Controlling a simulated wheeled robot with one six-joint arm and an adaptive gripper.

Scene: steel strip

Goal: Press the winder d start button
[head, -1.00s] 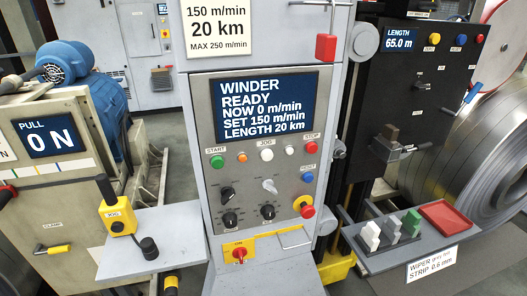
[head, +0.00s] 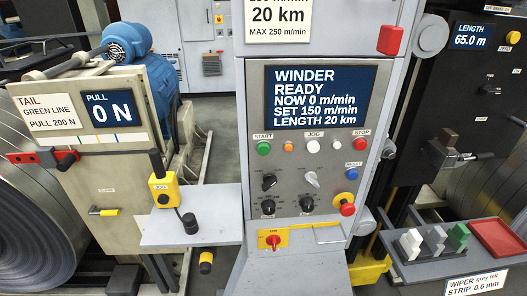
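The winder panel (head: 300,190) stands upright in the middle of the head view. The green start button (head: 264,148) sits at its upper left, under a START label. The winder screen (head: 318,96) above it reads WINDER READY, NOW 0 m/min, SET 150 m/min, LENGTH 20 km. An orange button (head: 288,147), a white jog button (head: 312,147), another small white button (head: 337,145) and the red stop button (head: 360,145) share the row. My gripper is not in view.
Below are several knobs, a blue reset button (head: 351,175), a red-and-yellow emergency stop (head: 346,204) and a red switch (head: 272,240). A grey shelf with a yellow jog box (head: 165,190) juts out at left. A shelf with wiper blocks (head: 435,243) and a red tray (head: 500,238) stands right.

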